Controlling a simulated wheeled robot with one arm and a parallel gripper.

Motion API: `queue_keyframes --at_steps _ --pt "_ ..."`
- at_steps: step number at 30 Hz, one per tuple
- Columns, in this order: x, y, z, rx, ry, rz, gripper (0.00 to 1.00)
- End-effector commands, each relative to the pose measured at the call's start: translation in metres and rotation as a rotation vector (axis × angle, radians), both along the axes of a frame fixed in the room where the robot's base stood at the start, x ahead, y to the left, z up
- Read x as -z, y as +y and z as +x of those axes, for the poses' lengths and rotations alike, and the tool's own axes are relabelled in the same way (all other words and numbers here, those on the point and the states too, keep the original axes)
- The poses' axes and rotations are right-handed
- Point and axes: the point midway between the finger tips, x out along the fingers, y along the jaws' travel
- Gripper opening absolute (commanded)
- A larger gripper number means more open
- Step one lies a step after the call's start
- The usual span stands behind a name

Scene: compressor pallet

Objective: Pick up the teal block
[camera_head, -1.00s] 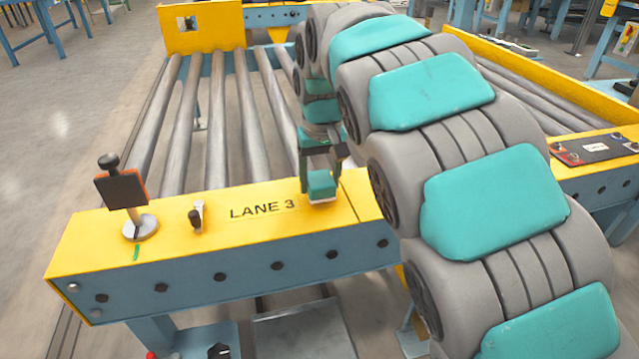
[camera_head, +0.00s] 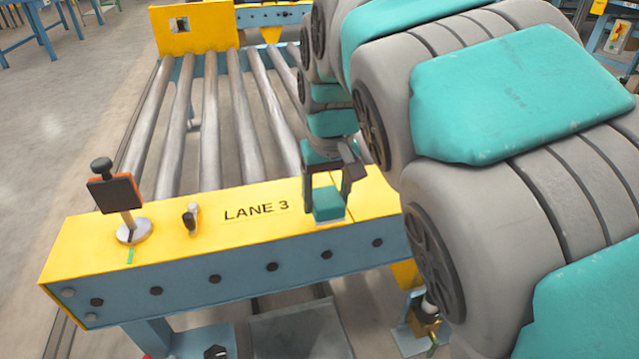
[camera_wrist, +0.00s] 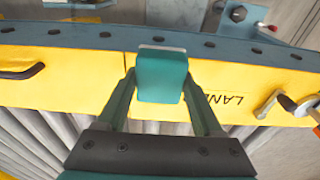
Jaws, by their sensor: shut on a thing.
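The teal block (camera_head: 328,204) is at the yellow end beam (camera_head: 255,232) of the roller conveyor, right of the "LANE 3" lettering. My gripper (camera_head: 328,196) points down at it, with its fingers on either side of the block. In the wrist view the teal block (camera_wrist: 161,75) sits between the two finger ends of my gripper (camera_wrist: 160,88), which is shut on it. A pale patch shows under the block in the head view. I cannot tell whether the block touches the beam or is just above it.
A knobbed stand with a dark and orange plate (camera_head: 118,195) stands at the beam's left end. A small dark lever (camera_head: 191,217) is beside the lettering. Grey rollers (camera_head: 210,130) lie behind the beam. My arm hides much of the right side.

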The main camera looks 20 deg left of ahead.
Motion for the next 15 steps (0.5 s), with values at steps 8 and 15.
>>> queue_keyframes --at_steps 8,15 --pt "-0.003 -0.028 -0.034 0.001 0.004 -0.002 0.0" --pt "-0.007 -0.042 -0.051 -0.001 0.001 0.001 0.0"
